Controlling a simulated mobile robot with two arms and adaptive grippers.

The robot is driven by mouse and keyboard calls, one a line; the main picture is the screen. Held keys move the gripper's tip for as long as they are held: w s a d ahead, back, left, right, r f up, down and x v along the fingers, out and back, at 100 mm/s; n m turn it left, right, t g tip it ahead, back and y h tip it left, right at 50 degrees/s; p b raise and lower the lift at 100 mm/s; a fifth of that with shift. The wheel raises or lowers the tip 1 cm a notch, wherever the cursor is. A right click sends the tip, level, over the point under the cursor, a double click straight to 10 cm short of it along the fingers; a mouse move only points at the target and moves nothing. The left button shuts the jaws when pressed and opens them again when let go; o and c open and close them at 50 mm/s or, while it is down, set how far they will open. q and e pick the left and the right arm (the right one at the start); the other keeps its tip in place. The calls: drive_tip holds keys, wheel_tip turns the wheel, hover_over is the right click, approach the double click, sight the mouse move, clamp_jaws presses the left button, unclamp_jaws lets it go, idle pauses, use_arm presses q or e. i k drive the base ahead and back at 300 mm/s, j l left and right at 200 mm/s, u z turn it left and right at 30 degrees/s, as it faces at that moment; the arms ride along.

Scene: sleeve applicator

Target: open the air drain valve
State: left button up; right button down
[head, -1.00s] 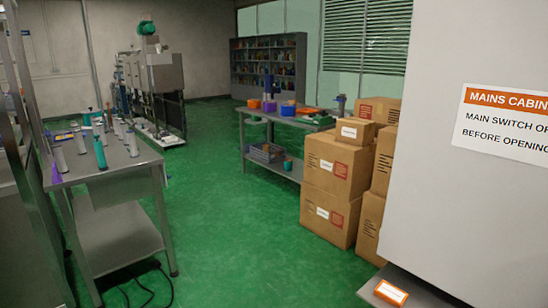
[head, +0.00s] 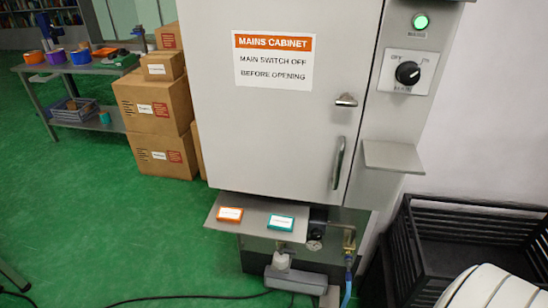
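The grey mains cabinet (head: 275,130) stands in the middle of the head view, its door closed. Under it, below a small metal shelf (head: 238,205), is the air line: a round gauge-like part (head: 315,240), brass pipework (head: 349,240) and a blue hose (head: 348,280) running down. A pale cup-shaped part (head: 281,261) sits on a grey block to the left of these. Which of these parts is the drain valve, and whether it is open, I cannot tell at this size. Neither of my grippers is in view.
An orange box (head: 230,214) and a teal box (head: 281,223) lie on the shelf. A rotary switch (head: 407,73) and a lit green lamp (head: 420,22) are at upper right. A black slatted crate (head: 405,250) stands right. Cartons (head: 155,105) stand left. A cable crosses the green floor.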

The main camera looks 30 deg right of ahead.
sight(280, 249)
drive_tip(key=z, duration=1.15)
